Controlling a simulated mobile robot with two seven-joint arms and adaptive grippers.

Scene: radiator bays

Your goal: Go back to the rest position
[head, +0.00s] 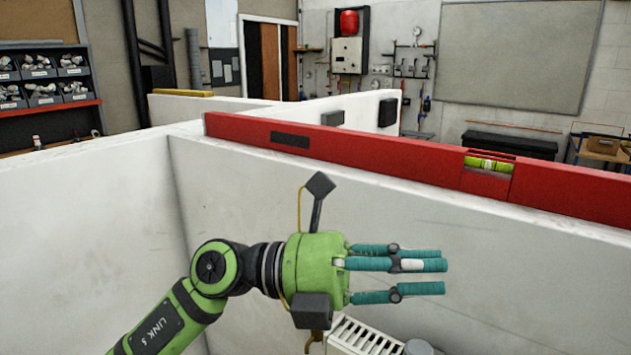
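My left gripper (440,275) is in the head view, low and right of centre. Its green palm points right, in front of the white bay wall. Its teal fingers are straight and spread apart, with a gap between the upper and lower ones. Nothing shows between them. My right gripper is not in view.
A red spirit level (400,160) lies along the top of the white wall (540,270) behind my gripper. A white radiator (365,338) shows below the gripper at the bottom edge. Shelves with grey bins (40,75) stand at far left.

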